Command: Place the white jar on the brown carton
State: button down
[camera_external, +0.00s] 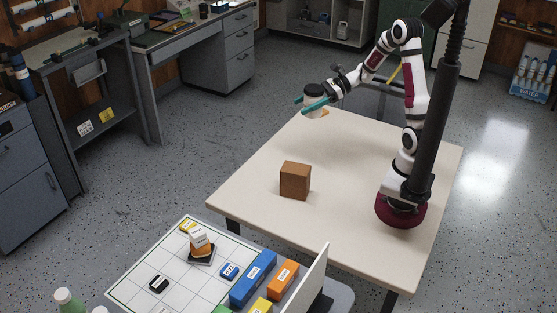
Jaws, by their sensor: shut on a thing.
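I cannot tell exactly how high the jar is above the tabletop. The brown carton (295,180) is a plain box standing on the table, nearer the camera and below the jar in the picture. Its top is bare, and my gripper is well apart from it.
A whiteboard-like grid panel (140,279) with small items lies in front of the table. Blue (253,278) and orange (283,277) boxes stand beside it. The tabletop around the carton is clear. My arm's base is at the table's right side.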

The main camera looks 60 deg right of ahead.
jog(key=s+a+n+g+y, duration=0.3)
jog(key=s+a+n+g, duration=0.2)
jog(key=s+a, duration=0.15)
jog(key=x, duration=0.8)
jog(key=s+f+x, duration=0.1)
jog(key=x, duration=0.3)
jog(key=shift+w+f, duration=0.1)
jog(key=shift+f, duration=0.1)
send_over(289, 172)
notch_tip(289, 172, down, 4)
jog(key=shift+f, duration=0.1)
jog(key=shift+f, duration=0.1)
grip_release()
